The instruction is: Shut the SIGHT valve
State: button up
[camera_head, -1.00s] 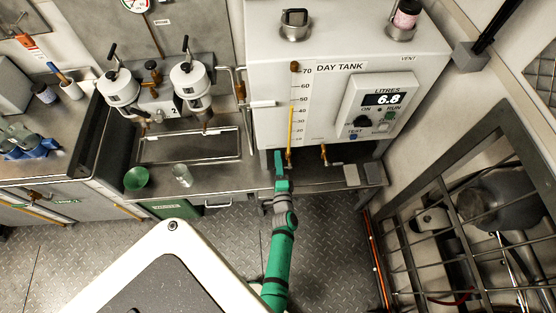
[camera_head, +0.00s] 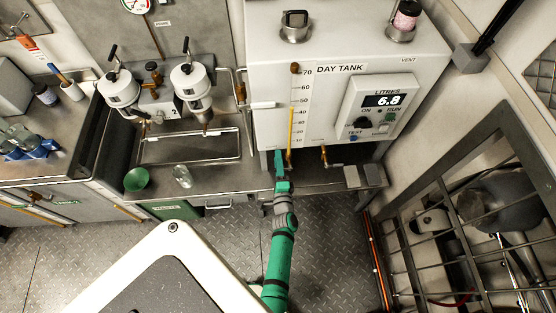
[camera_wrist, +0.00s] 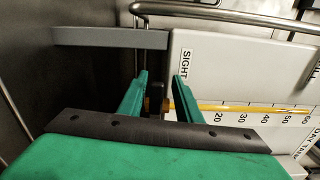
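The SIGHT valve (camera_wrist: 156,98) shows in the wrist view as a small dark and brassy part at the foot of the yellow sight tube (camera_wrist: 240,108), near the SIGHT label (camera_wrist: 186,66). My gripper (camera_wrist: 160,78) has its two green fingers apart, one on each side of this part. I cannot tell whether either finger touches it. In the head view, my gripper (camera_head: 279,158) is under the front of the day tank (camera_head: 270,80), just left of the tube's lower end. The valve's handle position is hard to make out.
Another brass valve (camera_head: 324,156) hangs under the tank to the right. A grey bar (camera_wrist: 110,38) and metal pipes (camera_wrist: 230,14) lie beyond the fingers in the wrist view. A barred cage (camera_head: 455,215) stands on the right. Open floor (camera_head: 330,250) lies beside my arm.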

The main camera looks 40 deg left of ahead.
jog(key=v, duration=1)
jog(key=shift+s+d, duration=0.2)
jog(key=shift+s, duration=0.05)
jog(key=s+d+r+n+t+h, duration=0.2)
jog(key=s+d+r+h, duration=0.15)
jog(key=d, duration=0.65)
jog(key=s+d+r+n+t+h, duration=0.25)
jog(key=s+d, duration=0.25)
jog(key=d, duration=0.4)
jog(key=s+d+r+n+h, duration=0.2)
jog(key=s+d+r+h, duration=0.2)
jog(key=r, duration=0.4)
jog(key=s+d+r+n+h, duration=0.2)
jog(key=s+d+r+h, duration=0.1)
jog(key=s+d+r, duration=0.3)
jog(key=shift+s+d+r+g+h, duration=0.2)
jog(key=shift+s+r+g+h, duration=0.2)
jog(key=shift+s+r, duration=0.4)
jog(key=shift+w+r+n, duration=0.15)
jog(key=shift+n, duration=0.1)
